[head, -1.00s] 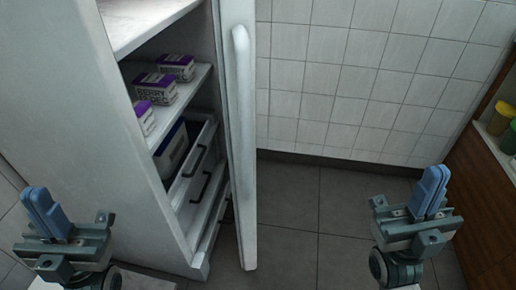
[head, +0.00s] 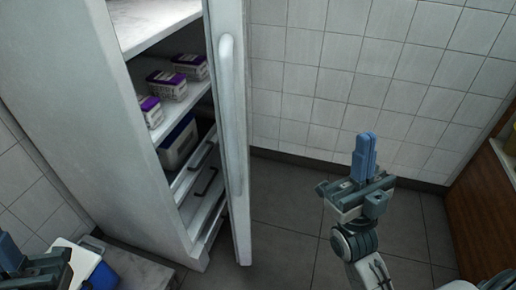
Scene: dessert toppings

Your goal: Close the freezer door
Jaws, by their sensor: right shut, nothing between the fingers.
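The white freezer (head: 130,130) stands at the left with its door (head: 233,140) swung open toward me. The door shows nearly edge-on, with a long white handle (head: 228,100) on its right side. My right gripper (head: 364,158) is shut and empty, pointing up, to the right of the door and apart from it. My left gripper (head: 8,255) is at the lower left corner, cut off by the picture's edge. I cannot tell whether its fingers are open or shut.
Inside the freezer are several purple-lidded tubs (head: 167,85) on a shelf, a blue-and-white container (head: 180,145) and drawers below. A white-and-blue box (head: 80,262) is at the lower left. A wooden cabinet (head: 490,200) is at the right. The floor (head: 285,210) between door and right gripper is clear.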

